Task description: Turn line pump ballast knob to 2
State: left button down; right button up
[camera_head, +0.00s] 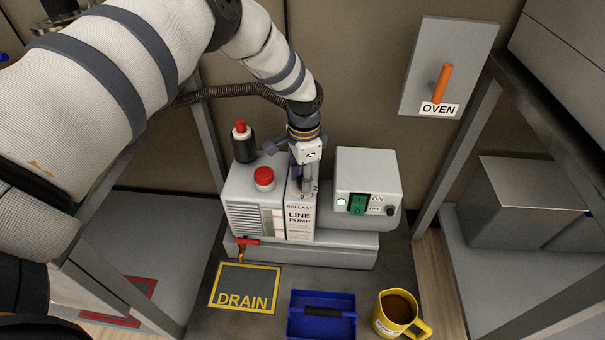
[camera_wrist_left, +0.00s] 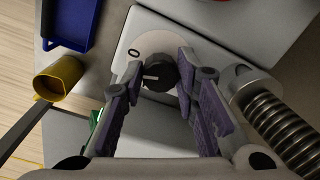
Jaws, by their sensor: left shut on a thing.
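The line pump (camera_head: 300,222) is a grey-white unit with BALLAST and LINE PUMP labels, in the middle of the head view. Its dial shows 0, 1 and 2 at the base of my left gripper (camera_head: 303,184), which comes down from above. In the left wrist view the black ballast knob (camera_wrist_left: 160,72) sits between the purple fingertips of the gripper (camera_wrist_left: 158,80), which is shut on it. A white line on the knob points left in that view. The 0 shows beside the knob; the other numbers are hidden there. My right gripper is not in view.
A switch box (camera_head: 367,185) with a green rocker stands right of the knob. A red button (camera_head: 264,178) and a black bottle (camera_head: 243,142) are at left. A blue tray (camera_head: 321,315) and a yellow mug (camera_head: 397,313) stand in front. An orange oven lever (camera_head: 442,83) is on the wall.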

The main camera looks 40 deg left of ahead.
pick_arm(q)
jog(key=n, duration=0.3)
jog(key=shift+n+p, duration=0.3)
jog(key=n, duration=0.3)
jog(key=shift+n, duration=0.3)
jog(key=n, duration=0.3)
jog(key=shift+n, duration=0.3)
jog(key=shift+d+n, duration=0.1)
jog(key=shift+n, duration=1.8)
jog(key=c, duration=1.2)
grip_release()
jog(key=shift+c, duration=0.2)
